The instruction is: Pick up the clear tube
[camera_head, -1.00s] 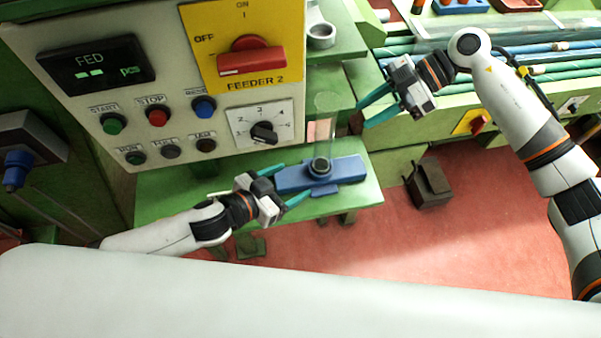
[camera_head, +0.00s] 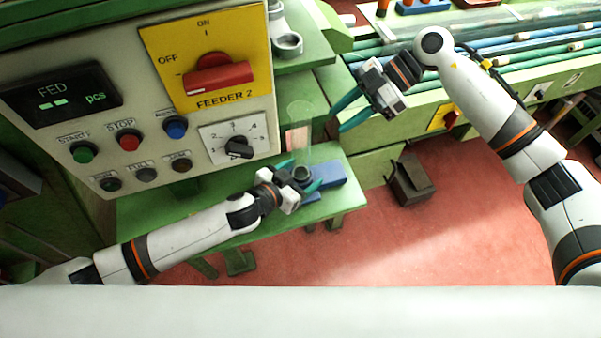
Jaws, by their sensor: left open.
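The clear tube (camera_head: 300,132) stands upright, faint and see-through, above a dark ring (camera_head: 301,173) on a blue holder (camera_head: 331,176). The holder lies on a green shelf (camera_head: 160,217) below the control panel. My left gripper (camera_head: 299,177) is open at the foot of the tube, with its teal fingers on either side of the dark ring. I cannot tell whether they touch it. The gripper hides part of the holder. My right gripper (camera_head: 348,111) is open and empty, in the air to the right of the tube.
The control panel (camera_head: 100,135), with buttons, a dial (camera_head: 239,147) and a red switch (camera_head: 217,76), stands close behind my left arm. A grey ring fitting (camera_head: 287,44) is above the tube. Green and blue rods (camera_head: 520,50) lie at the back right.

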